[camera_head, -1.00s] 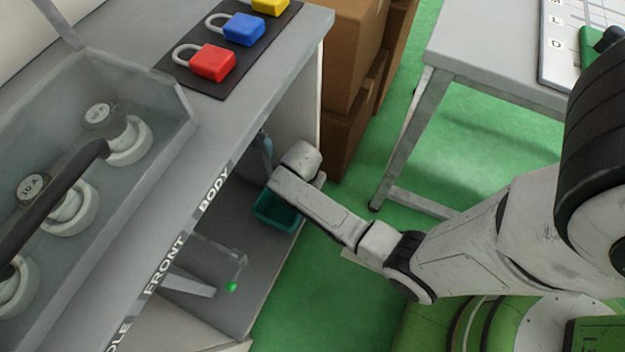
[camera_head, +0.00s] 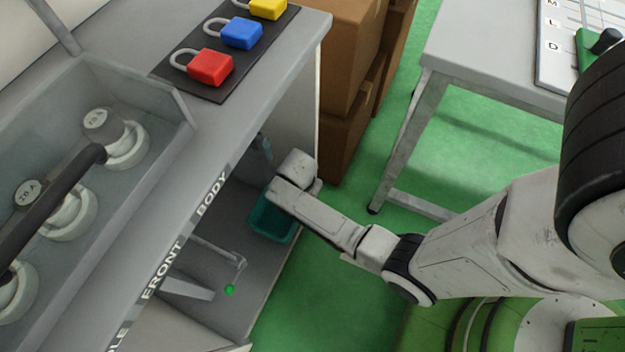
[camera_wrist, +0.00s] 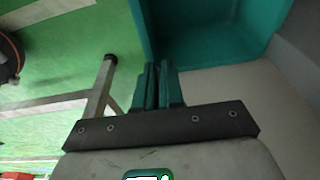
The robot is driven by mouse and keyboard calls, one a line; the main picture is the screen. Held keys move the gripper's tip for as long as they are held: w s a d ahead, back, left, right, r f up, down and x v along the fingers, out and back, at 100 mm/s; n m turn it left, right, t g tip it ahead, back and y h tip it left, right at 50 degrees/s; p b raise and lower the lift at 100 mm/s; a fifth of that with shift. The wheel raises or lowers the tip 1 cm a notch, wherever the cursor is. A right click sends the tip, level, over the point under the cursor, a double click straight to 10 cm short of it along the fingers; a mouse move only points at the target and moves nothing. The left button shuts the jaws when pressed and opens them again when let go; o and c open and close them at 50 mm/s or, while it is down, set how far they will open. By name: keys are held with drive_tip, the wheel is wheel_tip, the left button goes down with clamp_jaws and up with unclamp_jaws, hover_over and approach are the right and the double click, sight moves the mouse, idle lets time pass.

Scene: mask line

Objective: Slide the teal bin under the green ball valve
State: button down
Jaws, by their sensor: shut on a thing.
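The teal bin (camera_head: 268,226) is on the grey shelf under the bench in the head view, partly hidden by my wrist. In the wrist view the bin (camera_wrist: 215,35) fills the top right, with its near wall at my fingers. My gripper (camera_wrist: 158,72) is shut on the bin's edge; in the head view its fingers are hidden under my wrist. The green ball valve shows as a small green ball (camera_head: 230,290) at the end of a thin pipe, below and left of the bin in the head view. The bin is apart from it in the picture.
The bench top (camera_head: 265,112) overhangs the shelf and carries red, blue and yellow padlocks on a black mat. The shelf (camera_head: 235,320) is bare near the valve. Cardboard boxes (camera_head: 345,130) and a grey table (camera_head: 480,75) stand to the right.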

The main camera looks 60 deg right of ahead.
drive_tip(key=s+a+f+p, duration=0.1)
drive_tip(key=a+p, duration=0.2)
drive_tip(key=a, duration=1.7)
drive_tip(key=shift+s+a, duration=0.25)
drive_tip(key=shift+s, duration=0.15)
drive_tip(key=shift+r, duration=0.1)
wheel_tip(320, 180, up, 12)
drive_tip(key=a+p, duration=0.1)
drive_tip(key=p, duration=0.4)
drive_tip(key=shift+w+a+f, duration=0.15)
drive_tip(key=shift+a+f, duration=0.1)
drive_tip(key=shift+a, duration=0.15)
